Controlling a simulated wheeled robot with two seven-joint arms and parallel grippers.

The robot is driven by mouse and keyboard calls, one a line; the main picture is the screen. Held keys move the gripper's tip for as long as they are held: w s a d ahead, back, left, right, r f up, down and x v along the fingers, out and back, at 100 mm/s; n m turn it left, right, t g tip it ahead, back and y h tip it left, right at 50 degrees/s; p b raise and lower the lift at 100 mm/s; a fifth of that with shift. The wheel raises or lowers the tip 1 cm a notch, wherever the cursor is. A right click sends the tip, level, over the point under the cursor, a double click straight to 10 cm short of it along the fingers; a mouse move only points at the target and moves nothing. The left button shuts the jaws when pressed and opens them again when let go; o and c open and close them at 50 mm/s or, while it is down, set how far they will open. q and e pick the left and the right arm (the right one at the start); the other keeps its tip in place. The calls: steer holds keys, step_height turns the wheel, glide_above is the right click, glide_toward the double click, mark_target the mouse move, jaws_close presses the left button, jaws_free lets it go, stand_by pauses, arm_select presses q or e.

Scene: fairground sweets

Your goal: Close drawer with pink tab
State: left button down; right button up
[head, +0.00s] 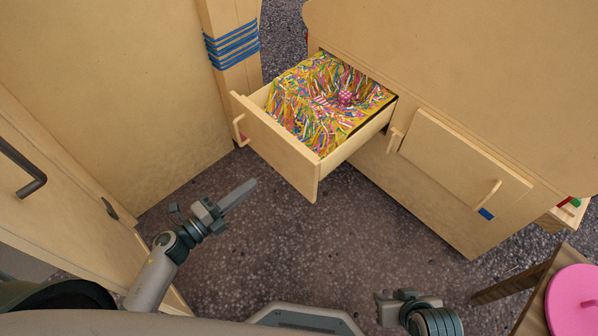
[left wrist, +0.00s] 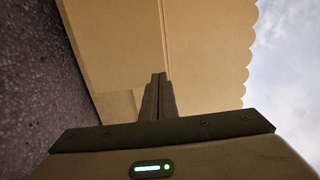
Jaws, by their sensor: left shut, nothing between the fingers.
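A pale wooden drawer (head: 280,150) stands pulled out of the cabinet, filled with colourful paper shreds. Its front carries a wooden handle (head: 238,127) at the left end, with a small pinkish tab (head: 243,138) partly visible beside it. My left gripper (head: 252,184) is shut and empty, in front of and below the drawer front, apart from it in the head view. In the left wrist view its closed fingers (left wrist: 160,80) point toward pale wooden panels. My right gripper (head: 384,298) is low at the bottom, near my base; its fingers are not clear.
The cabinet (head: 450,110) also has a front with a blue tab (head: 487,213) and, at far right, a part with red and green marks (head: 570,203). A wooden post (head: 232,50) with blue bands stands left of the drawer. A stool with a pink lid (head: 575,300) is lower right.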

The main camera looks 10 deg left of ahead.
mark_target(296, 152)
arm_select(q)
steer(key=shift+d+r+m, duration=0.15)
steer(key=shift+d+m, duration=0.05)
steer(key=shift+m, duration=0.1)
arm_select(e)
steer(key=shift+s+d+r, duration=0.1)
steer(key=shift+s+r, duration=0.1)
arm_select(q)
steer(key=x, duration=1.4)
steer(key=shift+s+d+p, duration=0.1)
steer(key=shift+s+p, duration=0.05)
steer(key=shift+p, duration=0.15)
arm_select(e)
steer(key=shift+s+d+g, duration=0.2)
steer(key=shift+d+g, duration=0.1)
steer(key=shift+d, duration=0.05)
arm_select(q)
steer(key=shift+d, duration=0.1)
